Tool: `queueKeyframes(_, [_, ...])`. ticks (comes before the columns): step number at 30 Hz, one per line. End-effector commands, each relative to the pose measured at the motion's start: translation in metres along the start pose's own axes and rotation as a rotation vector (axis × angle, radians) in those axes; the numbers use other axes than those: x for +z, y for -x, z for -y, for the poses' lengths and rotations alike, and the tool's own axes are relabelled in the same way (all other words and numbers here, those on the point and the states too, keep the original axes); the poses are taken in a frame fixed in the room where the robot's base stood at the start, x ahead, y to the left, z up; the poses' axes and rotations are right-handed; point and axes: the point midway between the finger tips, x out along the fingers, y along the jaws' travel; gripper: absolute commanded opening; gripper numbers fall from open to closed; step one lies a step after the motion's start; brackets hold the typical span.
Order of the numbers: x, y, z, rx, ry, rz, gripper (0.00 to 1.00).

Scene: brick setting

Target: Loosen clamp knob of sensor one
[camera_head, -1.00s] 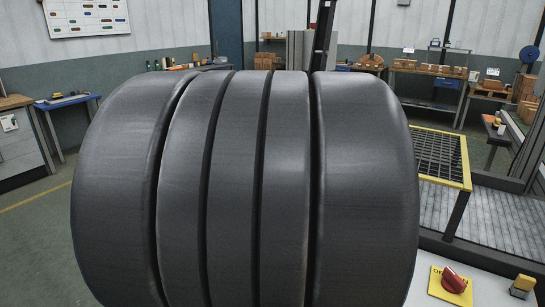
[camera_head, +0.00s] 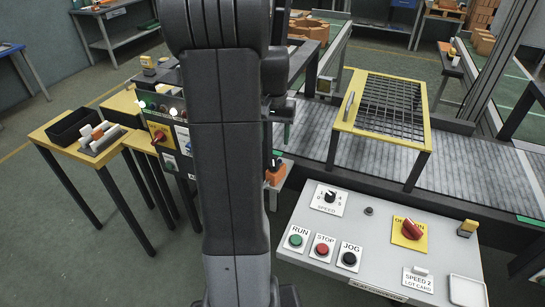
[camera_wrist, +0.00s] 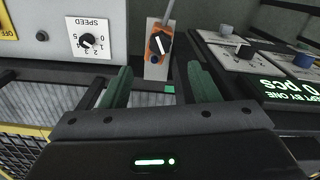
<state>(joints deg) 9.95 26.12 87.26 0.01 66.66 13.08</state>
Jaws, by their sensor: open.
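A small orange sensor (camera_wrist: 158,44) with a black clamp knob (camera_wrist: 160,42) sits on a grey bracket (camera_wrist: 157,66) in the wrist view. The knob has a pale pointer line. My gripper (camera_wrist: 163,80) is open and empty, its two green fingers apart. The sensor lies ahead, in line with the gap between the fingers, and no finger visibly touches it. In the head view the orange sensor (camera_head: 275,173) shows just right of my upright arm, beside the conveyor.
A grey control panel (camera_head: 385,250) with run, stop and jog buttons stands at the front right. A yellow-framed guard (camera_head: 342,118) stands over the conveyor (camera_head: 310,133). Another panel with knobs (camera_wrist: 255,62) is right of the sensor in the wrist view. A yellow table (camera_head: 68,130) stands left.

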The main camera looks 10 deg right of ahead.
Motion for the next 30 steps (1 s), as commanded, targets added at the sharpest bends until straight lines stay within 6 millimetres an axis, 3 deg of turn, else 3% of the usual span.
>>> queueKeyframes(6, [0.002, -0.048, 0.000, 0.001, 0.001, 0.005, 0.55])
queueKeyframes(13, [0.001, -0.085, 0.000, 0.001, 0.001, 0.003, 0.55])
queueKeyframes(18, [0.000, -0.096, 0.000, 0.000, 0.001, 0.000, 0.55])
queueKeyframes(27, [0.000, -0.098, 0.000, 0.000, 0.001, -0.001, 0.55])
queueKeyframes(30, [0.000, -0.098, 0.000, 0.000, 0.001, -0.001, 0.36])
